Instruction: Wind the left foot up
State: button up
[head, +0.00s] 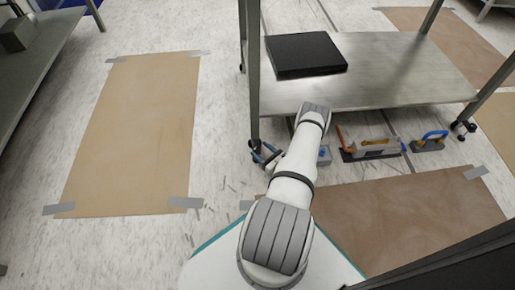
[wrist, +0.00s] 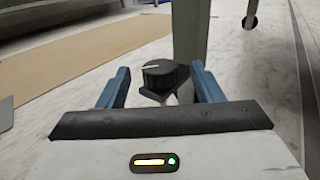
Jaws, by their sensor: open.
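The left foot's black knob (wrist: 165,76), with a white line on its top, shows in the wrist view at the bottom of a grey table leg (wrist: 190,35). A dark plate lies under the knob. My gripper (wrist: 160,74) is open, with one blue finger on each side of the knob. I cannot tell whether either finger touches it. In the head view my gripper (head: 265,155) is low at the base of the front left leg (head: 252,85), and my arm and gripper hide the knob there.
The steel table's lower shelf (head: 395,75) carries a black slab (head: 305,55) above and right of my arm. Taped brown sheets (head: 135,135) cover floor at left and front right.

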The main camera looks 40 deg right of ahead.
aim_at(260, 149)
jog(key=shift+w+a+b, duration=0.2)
jog(key=shift+w+b, duration=0.15)
jog(key=shift+w, duration=1.25)
jog(key=shift+c, duration=0.2)
jog(key=c, duration=0.9)
jog(key=shift+d, duration=0.1)
